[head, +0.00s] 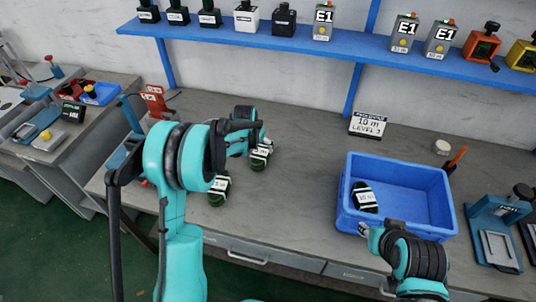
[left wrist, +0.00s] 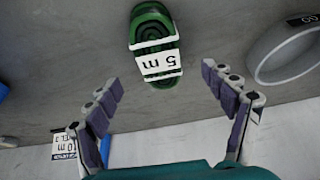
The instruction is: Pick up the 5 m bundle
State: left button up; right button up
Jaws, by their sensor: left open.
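In the left wrist view a dark green coiled bundle (left wrist: 152,35) with a white "5 m" label lies on the grey bench. My left gripper (left wrist: 160,78) is open and empty, and the bundle lies ahead of the gap between its fingers, apart from them. In the head view my left gripper (head: 262,138) is over the bench, partly hidden by my arm. Two dark bundles with white labels lie near it, one by the gripper (head: 260,158) and one closer to me (head: 219,189). My right gripper (head: 366,232) is at the blue bin's front wall; its fingers are unclear.
The blue bin (head: 400,222) holds a dark labelled bundle (head: 364,196). A "10 m level" sign (head: 368,124) stands behind it. A blue fixture (head: 496,235) is at the right. A pale grey ring (left wrist: 287,52) is beside the bundle in the wrist view. The bench between bundles and bin is clear.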

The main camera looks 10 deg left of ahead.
aim_at(261, 151)
pick_arm(q)
jog(key=b+x, duration=0.1)
jog(key=x, duration=0.2)
jog(key=shift+d, duration=0.1)
jog(key=b+x, duration=0.2)
jog(key=x, duration=0.3)
jog(key=shift+r, duration=0.15)
jog(key=c, duration=1.3)
